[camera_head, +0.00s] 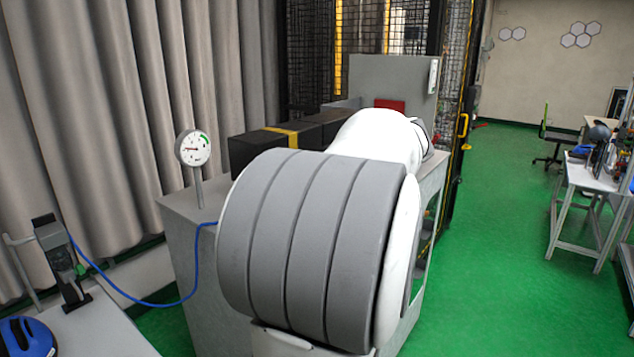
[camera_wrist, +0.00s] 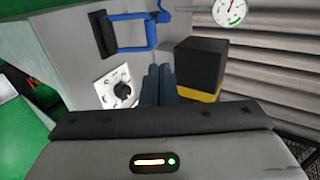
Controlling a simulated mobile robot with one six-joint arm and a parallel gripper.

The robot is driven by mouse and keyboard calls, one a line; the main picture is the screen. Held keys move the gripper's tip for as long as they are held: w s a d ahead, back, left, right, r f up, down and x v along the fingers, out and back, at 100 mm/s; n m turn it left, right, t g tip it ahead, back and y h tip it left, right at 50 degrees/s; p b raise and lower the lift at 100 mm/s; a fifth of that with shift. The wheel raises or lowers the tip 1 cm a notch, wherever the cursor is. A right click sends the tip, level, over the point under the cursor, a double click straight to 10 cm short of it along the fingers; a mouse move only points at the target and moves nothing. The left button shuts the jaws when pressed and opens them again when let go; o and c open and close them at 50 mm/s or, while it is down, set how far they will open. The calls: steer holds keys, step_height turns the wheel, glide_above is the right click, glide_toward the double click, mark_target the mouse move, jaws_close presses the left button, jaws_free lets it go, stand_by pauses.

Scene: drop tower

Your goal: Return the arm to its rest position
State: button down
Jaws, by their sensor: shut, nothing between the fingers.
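My arm (camera_head: 310,245), with its grey ribbed joint and white links, fills the middle of the head view and bends over the grey cabinet (camera_head: 180,245). My gripper (camera_wrist: 159,68) shows in the wrist view, its two dark fingers side by side, shut and empty. In the head view the gripper is hidden behind the arm. In the wrist view the fingers appear between a white plate with a black knob (camera_wrist: 122,88) at left and a black block with a yellow band (camera_wrist: 201,66) at right. I cannot tell how far the fingers are from them.
A dial gauge (camera_head: 193,148) stands on the cabinet. A blue handle (camera_wrist: 150,34) shows in the wrist view. A mesh cage (camera_head: 310,50) stands behind, grey curtains (camera_head: 110,100) hang at left, and a white table (camera_head: 590,178) stands at right. Green floor (camera_head: 500,260) lies clear between.

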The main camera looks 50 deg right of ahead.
stand_by(0.4)
steer(key=w+a+f+n+g+y, duration=0.1)
steer(key=w+a+f+n+g, duration=0.15)
steer(key=a, duration=0.55)
steer(key=w+a+f+n+g, duration=0.1)
steer(key=a+f+n, duration=0.1)
steer(key=a+f, duration=0.35)
steer(key=w+a+f+n+g+y, duration=0.1)
steer(key=a+f+n+g, duration=0.1)
steer(key=a, duration=0.7)
steer(key=s+a+f+n+g+h, duration=0.1)
steer(key=s+a+f+n, duration=0.3)
steer(key=a, duration=0.4)
steer(key=s+a+f+n+g+h, duration=0.1)
steer(key=s+a+f+n+g, duration=0.1)
steer(key=s+a+f+n, duration=0.3)
steer(key=a+n, duration=0.2)
steer(key=a, duration=0.1)
steer(key=shift+s+f+h, duration=0.3)
steer(key=shift+s, duration=0.05)
